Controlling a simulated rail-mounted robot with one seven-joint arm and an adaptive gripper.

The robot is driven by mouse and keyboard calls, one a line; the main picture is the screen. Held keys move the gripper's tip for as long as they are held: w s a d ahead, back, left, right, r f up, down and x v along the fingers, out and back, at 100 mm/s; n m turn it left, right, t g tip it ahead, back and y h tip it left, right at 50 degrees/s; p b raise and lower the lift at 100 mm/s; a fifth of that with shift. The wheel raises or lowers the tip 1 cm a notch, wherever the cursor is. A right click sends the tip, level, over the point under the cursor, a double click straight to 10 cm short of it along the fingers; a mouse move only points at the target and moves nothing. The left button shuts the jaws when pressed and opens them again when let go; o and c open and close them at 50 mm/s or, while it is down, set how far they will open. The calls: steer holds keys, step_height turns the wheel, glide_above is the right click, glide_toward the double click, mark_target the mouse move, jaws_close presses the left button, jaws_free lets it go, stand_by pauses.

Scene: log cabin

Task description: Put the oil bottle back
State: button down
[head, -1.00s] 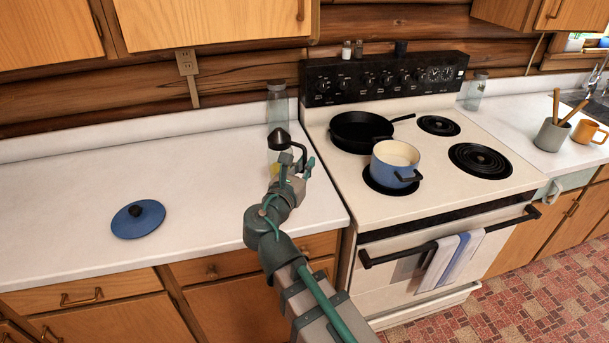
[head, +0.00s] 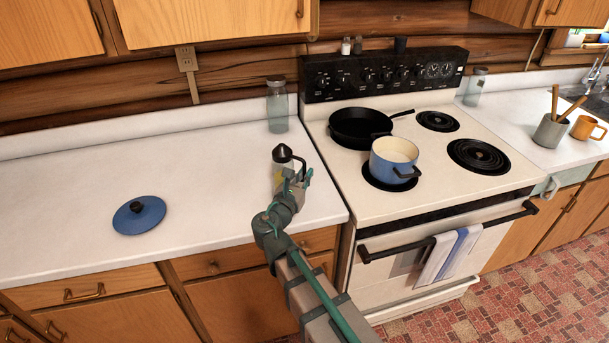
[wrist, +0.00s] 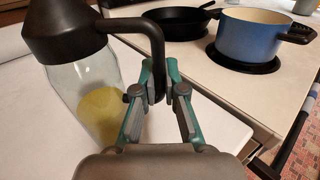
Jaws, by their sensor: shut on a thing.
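The oil bottle (head: 279,170) is clear glass with a black cap, spout and handle, and yellow oil low inside. It is upright at the right end of the left counter (head: 90,190). In the wrist view the bottle (wrist: 95,85) stands to the left of the fingers. My gripper (wrist: 158,82) is shut on its black handle; the gripper also shows in the head view (head: 299,178). The bottle's base is hidden, so I cannot tell if it touches the counter.
A glass jar (head: 277,112) stands behind the bottle near the wall. A blue lid (head: 139,216) lies to the left. On the stove to the right are a black pan (head: 357,124) and a blue pot (head: 392,158). Counter between lid and bottle is clear.

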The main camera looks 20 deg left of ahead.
steer(key=shift+f, duration=0.1)
steer(key=c, duration=1.7)
jaws_free()
steer(key=shift+f, duration=0.1)
steer(key=o, duration=0.4)
steer(key=shift+o, duration=0.2)
steer(key=shift+r, duration=0.2)
steer(key=s+a+b, duration=0.1)
steer(key=s+b, duration=0.1)
steer(key=s, duration=1)
steer(key=shift+a, duration=0.25)
